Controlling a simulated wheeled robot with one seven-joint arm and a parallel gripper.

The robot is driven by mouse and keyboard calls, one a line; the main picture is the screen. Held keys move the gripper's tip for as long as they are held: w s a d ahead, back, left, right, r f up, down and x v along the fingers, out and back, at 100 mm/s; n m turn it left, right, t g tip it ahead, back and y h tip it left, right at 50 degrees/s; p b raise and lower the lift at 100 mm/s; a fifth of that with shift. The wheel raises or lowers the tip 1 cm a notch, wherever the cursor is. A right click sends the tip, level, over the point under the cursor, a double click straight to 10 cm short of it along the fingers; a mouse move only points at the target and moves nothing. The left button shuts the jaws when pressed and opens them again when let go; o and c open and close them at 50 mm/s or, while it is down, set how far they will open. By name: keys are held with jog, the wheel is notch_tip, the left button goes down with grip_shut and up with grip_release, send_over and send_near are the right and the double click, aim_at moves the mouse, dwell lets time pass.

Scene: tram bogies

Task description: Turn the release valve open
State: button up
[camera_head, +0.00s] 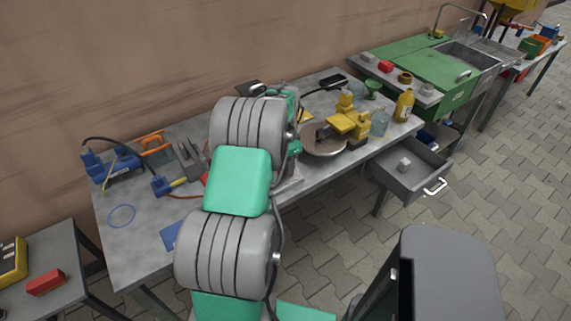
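I cannot make out the release valve for sure. A blue device (108,167) with a black hose stands at the left end of the grey workbench (130,232). A yellow device (347,123) stands by a round metal dish (322,142) on the right half of the bench. My grey and green arm reaches up over the middle of the bench and covers much of it. My gripper's fingers cannot be made out; they seem hidden behind the arm. I cannot see whether they touch anything.
Near the blue device lie an orange-handled tool (153,142), a blue-headed tool (163,186) and a blue ring (122,216). A yellow bottle (404,105) and a green funnel (373,87) stand at the right. An open drawer (405,178) juts out below. A green sink unit (409,67) stands beyond.

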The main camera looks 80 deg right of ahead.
jog(key=shift+c, duration=0.2)
grip_shut()
